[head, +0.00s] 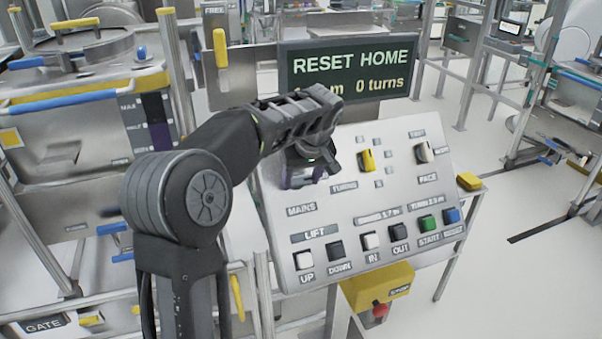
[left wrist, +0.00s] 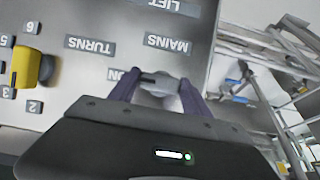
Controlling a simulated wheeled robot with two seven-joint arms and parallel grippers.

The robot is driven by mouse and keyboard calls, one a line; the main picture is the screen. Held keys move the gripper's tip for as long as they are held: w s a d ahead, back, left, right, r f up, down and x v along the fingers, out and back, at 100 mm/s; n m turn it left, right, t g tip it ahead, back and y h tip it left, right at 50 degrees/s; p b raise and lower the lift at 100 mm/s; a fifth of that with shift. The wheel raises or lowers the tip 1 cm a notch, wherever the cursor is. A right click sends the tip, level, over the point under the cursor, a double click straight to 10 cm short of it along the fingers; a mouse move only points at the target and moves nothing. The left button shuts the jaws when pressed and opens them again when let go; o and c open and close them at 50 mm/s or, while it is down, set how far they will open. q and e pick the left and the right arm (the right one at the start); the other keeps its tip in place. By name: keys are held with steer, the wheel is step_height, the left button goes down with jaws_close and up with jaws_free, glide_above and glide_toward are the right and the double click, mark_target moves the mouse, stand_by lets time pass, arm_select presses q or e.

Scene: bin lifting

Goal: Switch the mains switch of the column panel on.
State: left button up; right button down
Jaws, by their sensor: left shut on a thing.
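The column panel (head: 350,220) is a sloped light grey board with labelled controls. My left gripper (head: 308,178) is at its upper left, above the MAINS label (head: 301,209), and hides the mains switch in the head view. In the left wrist view, my left gripper (left wrist: 163,88) has its two purple-grey fingers on either side of the pale grey mains switch (left wrist: 160,84) and is shut on it. An ON label (left wrist: 123,75) shows beside the fingers, partly covered. The switch's exact position cannot be told. My right gripper is in neither view.
A yellow TURNS knob (head: 366,160) and a pale PACE knob (head: 422,152) stand to the right. Several push buttons, including a green START button (head: 428,223), line the lower edge. A red stop button (head: 380,310) is below. A display (head: 348,70) reads RESET HOME.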

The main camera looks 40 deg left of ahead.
arm_select(q)
steer(key=o, duration=1.4)
steer(key=shift+c, duration=0.2)
steer(key=shift+r, duration=0.1)
steer(key=b+v, duration=0.1)
steer(key=v, duration=0.6)
steer(key=shift+d+r, duration=0.15)
steer(key=shift+r, duration=0.15)
steer(key=shift+s, duration=0.15)
